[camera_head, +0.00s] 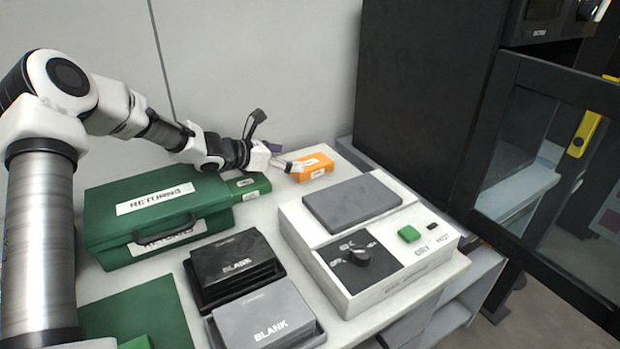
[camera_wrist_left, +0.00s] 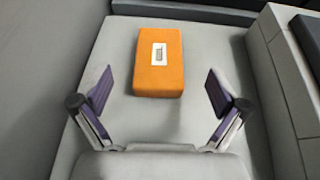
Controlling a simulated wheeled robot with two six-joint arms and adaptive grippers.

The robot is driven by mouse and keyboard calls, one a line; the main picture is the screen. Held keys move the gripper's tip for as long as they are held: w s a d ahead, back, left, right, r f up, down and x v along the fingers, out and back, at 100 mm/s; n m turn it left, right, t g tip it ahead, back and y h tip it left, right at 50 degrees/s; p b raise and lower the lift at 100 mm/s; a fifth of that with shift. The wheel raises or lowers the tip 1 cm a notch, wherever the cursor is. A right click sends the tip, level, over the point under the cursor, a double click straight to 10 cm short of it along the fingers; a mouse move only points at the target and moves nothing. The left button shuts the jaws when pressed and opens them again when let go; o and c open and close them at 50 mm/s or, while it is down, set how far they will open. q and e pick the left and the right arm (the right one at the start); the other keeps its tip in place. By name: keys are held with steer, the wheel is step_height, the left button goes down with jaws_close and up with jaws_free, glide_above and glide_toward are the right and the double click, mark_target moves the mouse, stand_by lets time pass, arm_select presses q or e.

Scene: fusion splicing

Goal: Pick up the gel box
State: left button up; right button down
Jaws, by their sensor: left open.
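A small orange box (camera_head: 313,166) with a white label lies on the worktop by the back wall; its label is too small to read. In the left wrist view the orange box (camera_wrist_left: 159,62) lies ahead between my spread fingers, apart from both. My left gripper (camera_head: 284,163) is open and empty, close to the left side of the orange box; its fingers also frame the box in the wrist view (camera_wrist_left: 159,84). I cannot tell from the labels which box holds gel. My right gripper is not in view.
A green RETURNS case (camera_head: 120,222) stands at the left. A black tray (camera_head: 235,262) and a grey BLANK tray (camera_head: 262,312) lie in front. A white device (camera_head: 400,282) with a knob and green button stands to the right of the trays. A dark cabinet (camera_head: 425,90) borders the right.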

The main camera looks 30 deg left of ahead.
mark_target(319, 159)
arm_select(q)
steer(key=x, duration=1)
steer(key=shift+w+d+f+p, duration=0.1)
steer(key=shift+w+f+p, duration=0.15)
steer(key=shift+p, duration=0.15)
steer(key=shift+s+r, duration=0.1)
steer(key=c, duration=1.4)
